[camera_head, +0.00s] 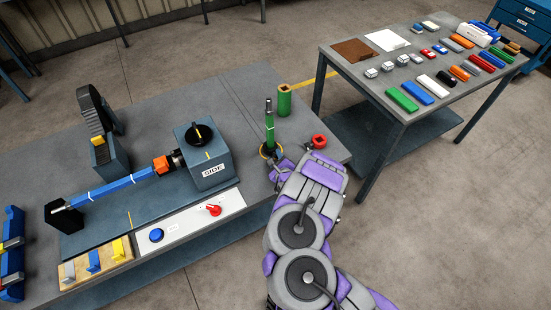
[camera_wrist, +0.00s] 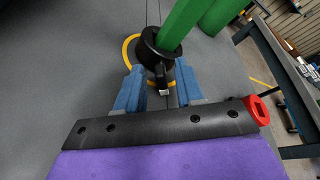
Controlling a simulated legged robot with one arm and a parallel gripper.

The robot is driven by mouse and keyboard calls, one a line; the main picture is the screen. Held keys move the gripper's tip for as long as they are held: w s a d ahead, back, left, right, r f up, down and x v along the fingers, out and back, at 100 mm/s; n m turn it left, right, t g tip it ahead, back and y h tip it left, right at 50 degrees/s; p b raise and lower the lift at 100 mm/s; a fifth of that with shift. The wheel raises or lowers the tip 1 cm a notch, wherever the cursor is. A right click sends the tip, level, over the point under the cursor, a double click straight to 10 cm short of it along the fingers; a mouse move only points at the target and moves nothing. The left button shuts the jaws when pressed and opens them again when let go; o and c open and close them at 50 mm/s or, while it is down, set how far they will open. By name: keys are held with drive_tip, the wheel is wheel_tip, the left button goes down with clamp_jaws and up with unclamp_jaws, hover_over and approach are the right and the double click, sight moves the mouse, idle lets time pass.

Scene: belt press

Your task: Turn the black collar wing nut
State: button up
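The black collar wing nut (camera_wrist: 150,42) sits around the foot of a green post (camera_wrist: 180,22), inside a yellow ring on the grey bench. One wing with a pale tip points toward my gripper. In the head view the green post (camera_head: 269,128) stands upright near the bench's right end, and the collar at its foot is small and partly hidden by my gripper (camera_head: 279,162). In the wrist view my gripper (camera_wrist: 159,88) has its two blue fingers apart, one on each side of the wing. Small gaps show between fingers and wing, so I see no grip.
A grey block marked SIDE (camera_head: 204,157) stands left. A second table (camera_head: 365,92) with several coloured blocks is at the right.

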drive_tip(key=p+v, duration=0.8)
drive_tip(key=v, duration=0.9)
drive_tip(key=shift+s, duration=0.1)
drive_tip(key=shift+c, duration=0.3)
